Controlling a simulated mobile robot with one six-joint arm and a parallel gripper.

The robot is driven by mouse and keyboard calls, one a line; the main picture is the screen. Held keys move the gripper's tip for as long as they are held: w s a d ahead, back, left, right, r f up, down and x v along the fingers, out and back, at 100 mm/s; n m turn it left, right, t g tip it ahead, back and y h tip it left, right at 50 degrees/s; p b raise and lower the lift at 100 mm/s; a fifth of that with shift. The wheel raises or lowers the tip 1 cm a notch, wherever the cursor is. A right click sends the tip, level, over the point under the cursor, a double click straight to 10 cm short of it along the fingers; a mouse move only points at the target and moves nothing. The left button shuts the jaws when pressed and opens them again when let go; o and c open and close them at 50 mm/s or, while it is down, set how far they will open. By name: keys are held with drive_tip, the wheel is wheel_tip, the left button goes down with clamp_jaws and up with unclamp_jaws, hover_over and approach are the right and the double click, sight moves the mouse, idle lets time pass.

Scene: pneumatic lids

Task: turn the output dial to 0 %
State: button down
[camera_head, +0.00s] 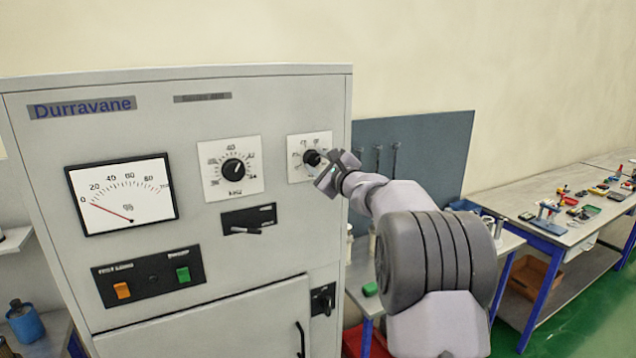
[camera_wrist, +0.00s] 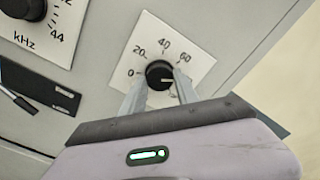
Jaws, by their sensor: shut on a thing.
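The output dial is a round black knob on a white square plate on the upper right of the grey cabinet front. In the wrist view the knob (camera_wrist: 159,73) sits between my two fingers, with 0, 20, 40 and 60 readable around it. A pale mark shows on its face, but I cannot tell surely which number it points to. In the head view the dial plate (camera_head: 296,172) is partly hidden by my gripper (camera_head: 318,166), which is shut on the knob. The percent meter (camera_head: 122,194) has its red needle close to 0.
A kHz dial (camera_head: 235,168) is left of the output dial, with a black lever switch (camera_head: 249,220) below it. An orange button (camera_head: 122,290) and a green button (camera_head: 183,274) sit lower left. A cabinet door handle (camera_head: 300,339) sticks out below. Workbenches stand to the right.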

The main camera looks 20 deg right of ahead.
drive_tip(key=n+b, duration=0.1)
drive_tip(key=b, duration=0.1)
drive_tip(key=n+b, duration=0.2)
drive_tip(key=b, duration=0.1)
drive_tip(key=shift+f+n, duration=0.3)
drive_tip(key=n+b, duration=0.4)
drive_tip(key=b, duration=0.1)
drive_tip(key=shift+r+n, duration=0.1)
drive_tip(key=shift+n, duration=0.2)
drive_tip(key=n+b, duration=0.3)
drive_tip(key=n, duration=0.1)
drive_tip(key=shift+r+n+b, duration=0.1)
drive_tip(key=shift+n+b, duration=0.2)
drive_tip(key=shift+b, duration=0.1)
drive_tip(key=n+b, duration=0.2)
drive_tip(key=n, duration=0.2)
drive_tip(key=shift+n+b, duration=0.3)
drive_tip(key=n+b, duration=0.1)
drive_tip(key=n, duration=0.3)
drive_tip(key=shift+r+b, duration=0.1)
drive_tip(key=shift+b, duration=0.2)
drive_tip(key=n, duration=0.5)
drive_tip(key=shift+b, duration=0.4)
drive_tip(key=n, duration=0.9)
drive_tip(key=shift+n, duration=0.4)
